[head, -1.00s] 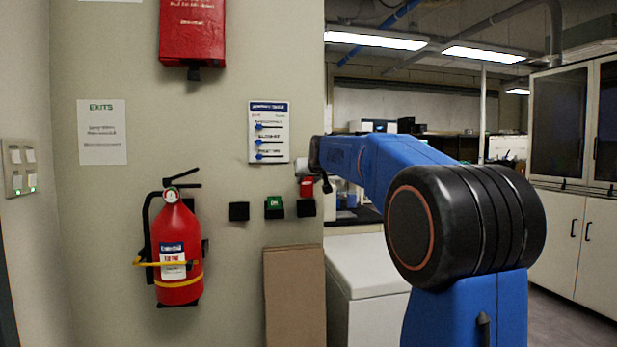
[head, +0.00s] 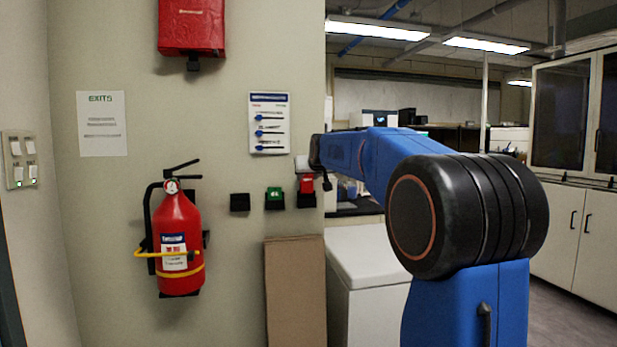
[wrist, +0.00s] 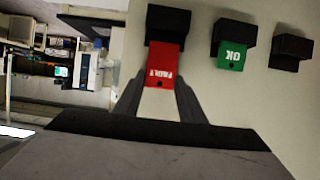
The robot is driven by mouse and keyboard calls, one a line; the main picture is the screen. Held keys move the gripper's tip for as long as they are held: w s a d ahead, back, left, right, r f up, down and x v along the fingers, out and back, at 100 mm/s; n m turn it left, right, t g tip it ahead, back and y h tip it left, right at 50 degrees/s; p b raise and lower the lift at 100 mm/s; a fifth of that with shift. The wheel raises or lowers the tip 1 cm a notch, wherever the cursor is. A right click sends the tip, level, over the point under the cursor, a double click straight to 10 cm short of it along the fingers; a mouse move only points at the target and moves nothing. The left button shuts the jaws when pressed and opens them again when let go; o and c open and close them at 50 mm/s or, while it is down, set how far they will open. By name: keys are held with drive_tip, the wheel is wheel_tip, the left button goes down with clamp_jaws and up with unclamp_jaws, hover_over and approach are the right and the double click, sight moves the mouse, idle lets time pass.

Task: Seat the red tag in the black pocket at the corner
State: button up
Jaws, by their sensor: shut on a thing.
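The red tag (wrist: 163,62) has white lettering that reads like FAULTY. My gripper (wrist: 162,84) is shut on its upper end, one finger along each side. The wrist view is upside down, and the tag's lower end meets the black corner pocket (wrist: 170,38). In the head view the red tag (head: 306,183) stands upright right above the corner pocket (head: 306,201), at the wall's right edge. My gripper (head: 304,164) is small and partly hidden there.
A green OK tag (head: 274,193) sits in the middle pocket (head: 274,205). The left pocket (head: 240,202) looks empty. A sign (head: 269,124) hangs above, a fire extinguisher (head: 178,240) hangs left, and a brown panel (head: 295,290) stands below. Right of the wall edge is an open lab.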

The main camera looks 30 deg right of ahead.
drive_tip(key=shift+f, duration=2.1)
idle(1.3)
drive_tip(key=o, duration=1.1)
drive_tip(key=shift+s, duration=0.1)
approach(307, 189)
drive_tip(key=shift+x, duration=0.8)
